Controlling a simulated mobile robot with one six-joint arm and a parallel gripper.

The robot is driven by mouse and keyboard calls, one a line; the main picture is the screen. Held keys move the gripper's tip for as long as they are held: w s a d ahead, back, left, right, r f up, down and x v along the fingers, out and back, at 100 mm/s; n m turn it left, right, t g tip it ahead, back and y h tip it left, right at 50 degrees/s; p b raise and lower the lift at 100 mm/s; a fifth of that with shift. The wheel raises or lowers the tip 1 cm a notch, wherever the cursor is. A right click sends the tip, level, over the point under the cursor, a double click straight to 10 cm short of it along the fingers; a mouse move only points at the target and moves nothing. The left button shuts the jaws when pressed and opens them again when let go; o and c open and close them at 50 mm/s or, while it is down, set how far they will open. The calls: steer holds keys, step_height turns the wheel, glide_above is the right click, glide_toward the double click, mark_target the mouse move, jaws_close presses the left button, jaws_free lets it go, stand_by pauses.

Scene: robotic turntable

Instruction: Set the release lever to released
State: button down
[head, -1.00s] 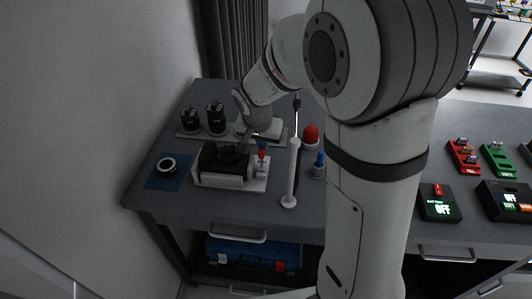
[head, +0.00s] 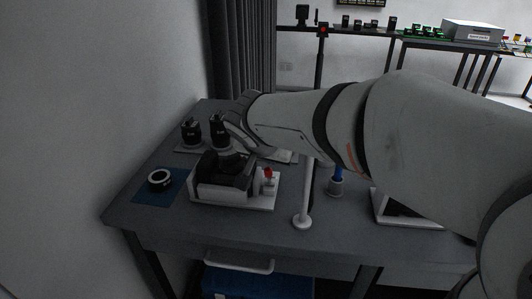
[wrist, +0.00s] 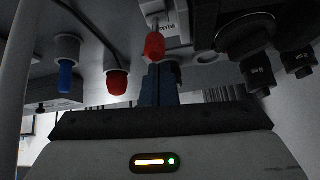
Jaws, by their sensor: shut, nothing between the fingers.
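The release lever has a red knob (head: 269,173) and stands at the right end of the white base (head: 262,203) of a black device (head: 222,180). In the wrist view the red knob (wrist: 155,45) hangs from a thin stem, beside a white block with lettering. My gripper (wrist: 158,84) is shut and empty, its dark fingers just below the knob in that picture. I cannot tell whether they touch it. Which setting the lever is in is not clear.
A white post (head: 303,195) stands right of the device, with a blue-topped holder (head: 337,184) beyond it. Two black cylinders (head: 219,130) stand on a tray behind. A ring (head: 160,180) lies on a blue mat (head: 147,195) at left. A red dome (wrist: 117,82) shows in the wrist view.

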steer(key=shift+r, duration=0.15)
steer(key=shift+r+p, duration=0.3)
steer(key=shift+r, duration=0.35)
steer(key=shift+w+d+r, duration=0.1)
steer(key=shift+w+r, duration=0.05)
steer(key=shift+w, duration=0.05)
steer(key=w+r+p+v, duration=0.1)
steer(key=v, duration=0.8)
steer(key=shift+w+d+r, duration=0.2)
steer(key=shift+w+d, duration=0.05)
steer(key=shift+d, duration=0.15)
